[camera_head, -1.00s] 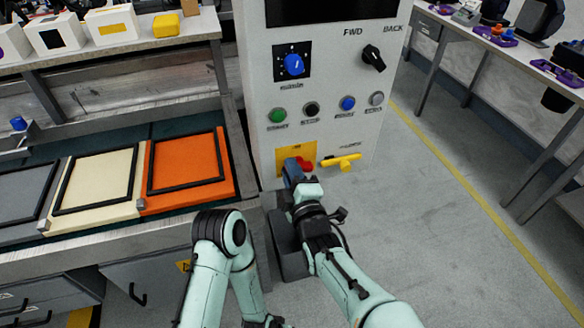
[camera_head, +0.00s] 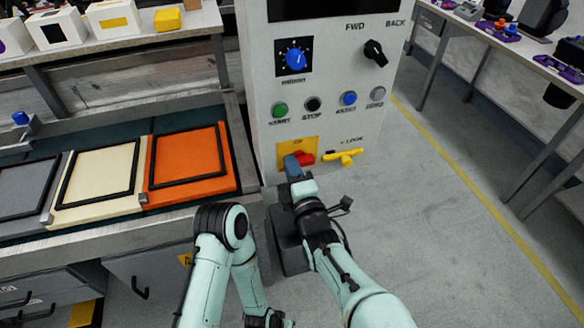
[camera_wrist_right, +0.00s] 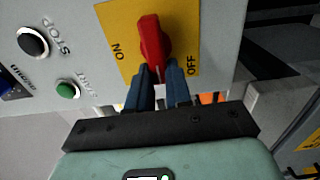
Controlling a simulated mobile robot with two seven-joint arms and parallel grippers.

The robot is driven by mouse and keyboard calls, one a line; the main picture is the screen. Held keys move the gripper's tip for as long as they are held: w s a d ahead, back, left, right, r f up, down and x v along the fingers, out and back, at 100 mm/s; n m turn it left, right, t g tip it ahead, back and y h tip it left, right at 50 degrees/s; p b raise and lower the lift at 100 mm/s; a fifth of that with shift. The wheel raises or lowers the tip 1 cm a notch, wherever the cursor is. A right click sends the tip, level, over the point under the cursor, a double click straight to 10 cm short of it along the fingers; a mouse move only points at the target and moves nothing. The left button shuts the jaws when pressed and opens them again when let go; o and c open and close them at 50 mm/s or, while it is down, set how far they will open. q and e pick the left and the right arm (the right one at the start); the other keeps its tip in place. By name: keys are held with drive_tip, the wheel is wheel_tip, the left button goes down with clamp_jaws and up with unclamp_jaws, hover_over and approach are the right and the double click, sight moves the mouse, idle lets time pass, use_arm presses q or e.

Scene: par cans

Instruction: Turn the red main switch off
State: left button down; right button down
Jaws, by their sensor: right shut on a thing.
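The red main switch (camera_head: 304,158) is a knob on a yellow plate (camera_head: 285,151) low on the grey control cabinet's front. In the right wrist view the red knob (camera_wrist_right: 152,38) stands between the ON mark on the left and the OFF mark on the right, its near end tilted slightly toward OFF. My right gripper (camera_head: 292,164) is at the switch; its blue fingers (camera_wrist_right: 160,75) are shut on the knob's near end. The knob's far side is partly hidden in the head view.
A yellow lock handle (camera_head: 343,158) sits just right of the switch. Buttons and two rotary knobs are above it on the cabinet (camera_head: 330,125). A bench with an orange framed panel (camera_head: 190,165) stands close on the left. The floor to the right is clear.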

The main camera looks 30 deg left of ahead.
drive_tip(key=c, duration=1)
unclamp_jaws()
drive_tip(key=shift+c, duration=0.2)
drive_tip(key=shift+d, duration=0.1)
use_arm(q)
drive_tip(key=shift+s+d+r+g+p, duration=0.2)
drive_tip(key=shift+s+d+r+p, duration=0.15)
drive_tip(key=shift+s, duration=0.2)
drive_tip(key=shift+s+d+r+g+p, duration=0.2)
drive_tip(key=shift+s+r+p, duration=0.2)
drive_tip(key=shift+s, duration=0.1)
use_arm(e)
drive_tip(key=v, duration=1.3)
drive_tip(key=shift+s, duration=0.15)
